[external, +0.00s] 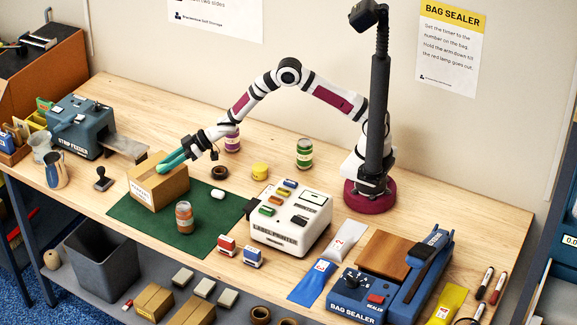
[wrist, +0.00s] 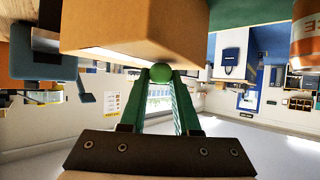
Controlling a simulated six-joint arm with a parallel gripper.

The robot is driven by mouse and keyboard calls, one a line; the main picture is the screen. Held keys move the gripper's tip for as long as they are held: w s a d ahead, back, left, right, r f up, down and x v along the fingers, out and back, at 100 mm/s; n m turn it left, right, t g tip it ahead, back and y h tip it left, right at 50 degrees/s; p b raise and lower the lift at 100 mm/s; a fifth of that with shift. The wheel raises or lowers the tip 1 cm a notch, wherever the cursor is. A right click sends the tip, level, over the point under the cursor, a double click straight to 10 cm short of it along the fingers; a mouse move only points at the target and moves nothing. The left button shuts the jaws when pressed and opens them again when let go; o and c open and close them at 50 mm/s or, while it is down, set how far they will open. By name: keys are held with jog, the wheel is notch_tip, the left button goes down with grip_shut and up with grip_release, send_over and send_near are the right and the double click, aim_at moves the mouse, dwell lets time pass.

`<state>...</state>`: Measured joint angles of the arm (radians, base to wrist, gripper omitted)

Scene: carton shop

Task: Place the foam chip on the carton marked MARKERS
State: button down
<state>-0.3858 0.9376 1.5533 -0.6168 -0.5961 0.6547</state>
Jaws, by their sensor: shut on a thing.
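My gripper (external: 172,160), with teal fingers, is at the top of a brown carton (external: 158,188) on the green mat. In the wrist view my gripper (wrist: 162,80) is shut on a small rounded green thing, which looks like the foam chip (wrist: 162,73). The chip is at the tips, close to the edge of the carton (wrist: 135,30); I cannot tell if they touch. The chip is hidden by the fingers in the external view.
A small white rounded piece (external: 217,193) and an orange-banded jar (external: 184,217) are on the green mat (external: 150,228). A dark tape roll (external: 220,173) lies behind it. The strip feeder (external: 80,127) stands left, the label printer (external: 290,222) right.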

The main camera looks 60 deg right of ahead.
jog(key=c, duration=0.6)
grip_release()
jog(key=shift+f, duration=0.15)
jog(key=shift+c, duration=0.2)
